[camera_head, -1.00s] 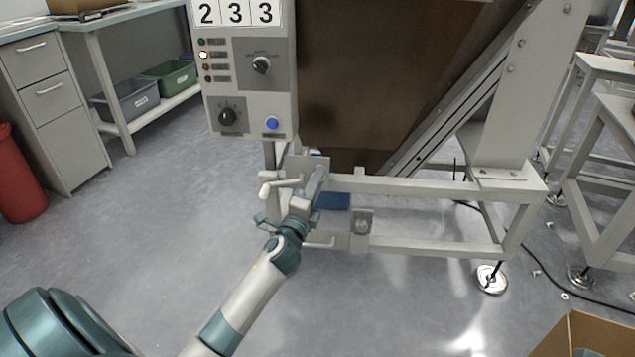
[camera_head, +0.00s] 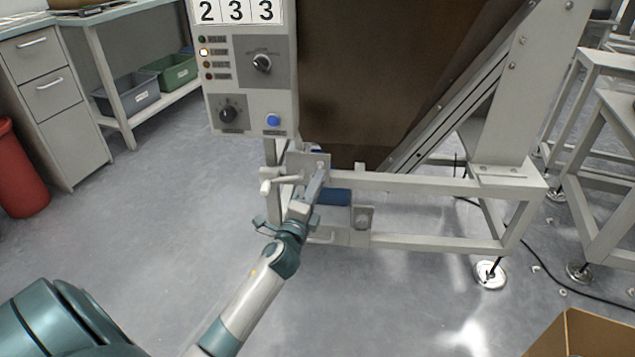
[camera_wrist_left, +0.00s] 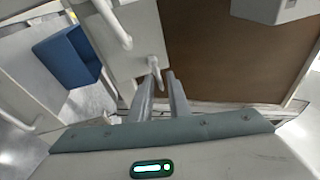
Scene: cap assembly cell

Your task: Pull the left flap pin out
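My left gripper (camera_head: 318,178) reaches up to a grey bracket plate (camera_head: 308,160) on the machine frame, below the control box. In the left wrist view the two fingers (camera_wrist_left: 162,84) stand a little apart. A small pale hooked pin end (camera_wrist_left: 155,66) shows at the fingertips, nearest the left finger; I see no clear grip on it. In the head view, the fingers hide this spot. A white handle (camera_head: 268,186) sticks out just left of the gripper; I cannot tell which of these is the left flap pin. My right gripper is not in view.
The control box (camera_head: 250,85) hangs above the bracket. A brown hopper panel (camera_head: 370,80) stands behind. A cardboard box (camera_head: 590,335) is lower right.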

